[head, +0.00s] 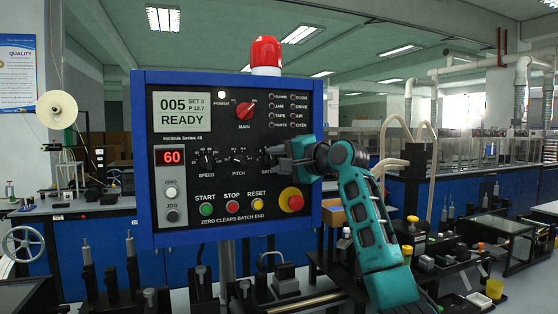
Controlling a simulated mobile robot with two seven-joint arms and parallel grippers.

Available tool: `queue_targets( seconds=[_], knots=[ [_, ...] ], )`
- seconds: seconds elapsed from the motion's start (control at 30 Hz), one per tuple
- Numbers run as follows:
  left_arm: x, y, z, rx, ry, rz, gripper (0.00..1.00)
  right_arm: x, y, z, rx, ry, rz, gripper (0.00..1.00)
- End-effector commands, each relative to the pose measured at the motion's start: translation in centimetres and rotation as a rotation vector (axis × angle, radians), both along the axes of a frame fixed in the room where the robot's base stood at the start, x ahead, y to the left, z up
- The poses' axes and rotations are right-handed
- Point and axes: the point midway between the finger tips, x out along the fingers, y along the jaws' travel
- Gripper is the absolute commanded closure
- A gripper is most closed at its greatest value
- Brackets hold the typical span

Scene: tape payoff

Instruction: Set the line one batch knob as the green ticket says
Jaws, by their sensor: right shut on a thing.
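The blue-framed control panel (240,200) fills the middle of the head view. Its batch knob, on the right of the speed knob (207,160) and pitch knob (239,160), is almost wholly hidden by my right gripper (279,157); only the start of its label shows. My right gripper comes in from the right, shut on the batch knob. The knob's pointer cannot be seen. The green display (181,111) reads 005, SET 8, P 12.7 and READY. I see no green ticket. My left gripper is not in view.
Below the knobs are the start (207,209), stop (232,207) and reset (257,204) buttons. A red emergency button (292,200) on yellow sits close under my right gripper. A red beacon (266,55) tops the panel. Bench equipment stands below and to the right.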

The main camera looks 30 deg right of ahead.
Motion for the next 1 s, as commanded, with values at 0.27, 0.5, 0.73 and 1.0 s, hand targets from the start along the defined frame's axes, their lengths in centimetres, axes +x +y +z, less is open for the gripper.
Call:
queue_targets(
  seconds=[0.27, 0.5, 0.73, 1.0],
  knots=[
    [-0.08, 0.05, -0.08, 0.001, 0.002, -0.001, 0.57, 0.0, -0.07, 0.01, -0.003, 0.001, -0.002, 0.93],
    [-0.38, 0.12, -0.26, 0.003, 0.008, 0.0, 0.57, 0.0, -0.06, 0.02, -0.002, 0.0, -0.002, 0.49],
    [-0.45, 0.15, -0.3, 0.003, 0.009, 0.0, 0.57, 0.0, -0.03, 0.03, -0.002, 0.0, -0.001, 0.37],
    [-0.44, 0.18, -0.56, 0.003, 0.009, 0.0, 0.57, -0.81, -0.19, 0.05, -0.002, -0.002, -0.001, 0.37]
  ],
)
